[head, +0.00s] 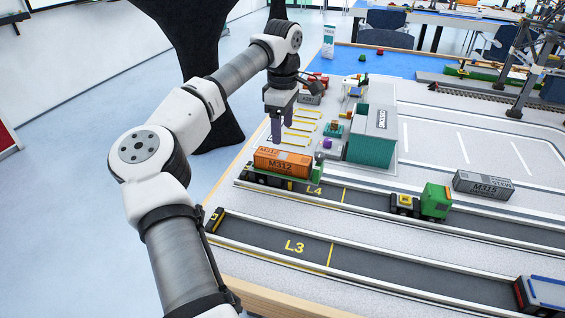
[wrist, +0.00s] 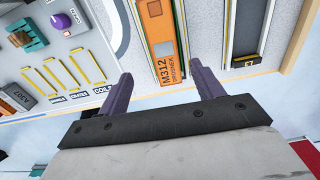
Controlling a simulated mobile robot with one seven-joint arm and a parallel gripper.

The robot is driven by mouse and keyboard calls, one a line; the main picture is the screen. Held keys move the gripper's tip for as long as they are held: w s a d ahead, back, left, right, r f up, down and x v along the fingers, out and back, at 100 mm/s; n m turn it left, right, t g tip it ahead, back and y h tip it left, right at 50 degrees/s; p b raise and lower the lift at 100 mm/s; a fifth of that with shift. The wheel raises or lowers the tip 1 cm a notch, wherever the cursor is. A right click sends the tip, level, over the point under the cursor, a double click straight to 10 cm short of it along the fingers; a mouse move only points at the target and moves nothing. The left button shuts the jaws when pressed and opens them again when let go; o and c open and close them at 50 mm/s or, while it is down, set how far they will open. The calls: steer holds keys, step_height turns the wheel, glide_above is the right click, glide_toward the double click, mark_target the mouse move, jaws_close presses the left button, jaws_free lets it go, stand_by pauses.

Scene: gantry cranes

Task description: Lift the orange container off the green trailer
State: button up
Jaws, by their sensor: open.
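The orange container (head: 283,162), marked M312, sits on the green trailer (head: 268,182) in lane L4. In the wrist view the orange container (wrist: 168,50) shows beyond and between the fingertips. My gripper (head: 276,140) is open and empty, just above and behind the container in the head view. In the wrist view its two purple fingers (wrist: 160,84) are apart, one on each side of the container's near end. They do not appear to touch it. Most of the trailer is hidden under the container.
A green truck cab (head: 436,201) stands farther right in lane L4. A grey container (head: 483,185) marked M315 lies beyond it. A teal-walled building (head: 371,148) stands behind the lane. Lane L3 (head: 290,246) is clear near its left end.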

mark_target(283, 155)
step_height(283, 155, down, 4)
steer(key=shift+f, duration=0.15)
steer(key=shift+s+f+p, duration=0.2)
steer(key=shift+f+p, duration=0.05)
steer(key=shift+f, duration=1.05)
steer(key=shift+s+f+p, duration=0.2)
steer(key=shift+f, duration=1.1)
steer(key=c, duration=1.4)
